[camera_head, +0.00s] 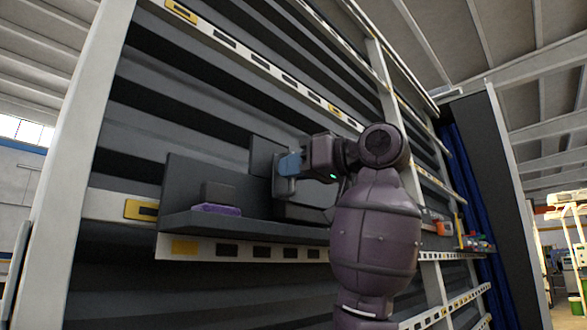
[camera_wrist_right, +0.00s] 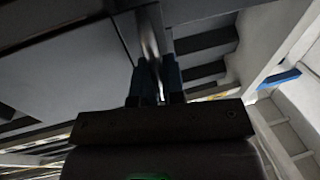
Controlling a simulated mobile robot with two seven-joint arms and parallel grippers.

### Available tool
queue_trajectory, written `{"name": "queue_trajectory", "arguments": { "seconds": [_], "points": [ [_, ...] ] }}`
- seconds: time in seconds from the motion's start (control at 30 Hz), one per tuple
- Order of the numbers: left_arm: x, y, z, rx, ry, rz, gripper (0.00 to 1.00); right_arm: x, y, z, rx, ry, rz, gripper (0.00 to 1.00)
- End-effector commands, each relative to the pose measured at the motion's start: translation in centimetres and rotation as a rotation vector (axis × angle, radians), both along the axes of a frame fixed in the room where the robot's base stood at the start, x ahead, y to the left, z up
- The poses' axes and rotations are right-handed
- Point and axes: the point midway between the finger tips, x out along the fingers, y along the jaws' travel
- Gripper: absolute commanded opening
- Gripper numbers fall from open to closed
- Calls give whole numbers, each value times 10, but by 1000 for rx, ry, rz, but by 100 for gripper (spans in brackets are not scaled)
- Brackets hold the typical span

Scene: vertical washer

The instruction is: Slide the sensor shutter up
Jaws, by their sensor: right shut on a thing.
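The sensor shutter is most likely the dark grey flat panel (camera_head: 263,158) above the shelf bay in the head view; a large grey panel (camera_wrist_right: 70,70) also fills the left of the wrist view. My right gripper (camera_head: 285,172) has its blue fingers at the panel's right edge. In the wrist view my right gripper (camera_wrist_right: 154,82) is shut on a thin upright metal handle (camera_wrist_right: 149,35), which passes between the blue fingers. My own arm hides what lies right of the panel. My left gripper is not in view.
A grey shelf tray (camera_head: 245,222) juts out below the gripper and holds a purple item (camera_head: 216,209) and a dark box (camera_head: 218,192). Slatted rack walls surround it. Small coloured items (camera_head: 475,242) sit on a ledge further right.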

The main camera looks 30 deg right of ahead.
Motion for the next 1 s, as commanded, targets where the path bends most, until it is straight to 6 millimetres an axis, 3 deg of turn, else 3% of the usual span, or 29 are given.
{"name": "queue_trajectory", "arguments": {
  "seconds": [0.3,0.5,0.97,1.0],
  "points": [
    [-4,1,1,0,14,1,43,-1,-1,62,0,-1,-2,0],
    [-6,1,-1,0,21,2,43,-1,0,93,0,-1,-1,0],
    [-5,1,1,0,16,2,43,-1,0,103,2,-3,0,0],
    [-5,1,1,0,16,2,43,-1,0,103,2,-3,0,16]
  ]
}}
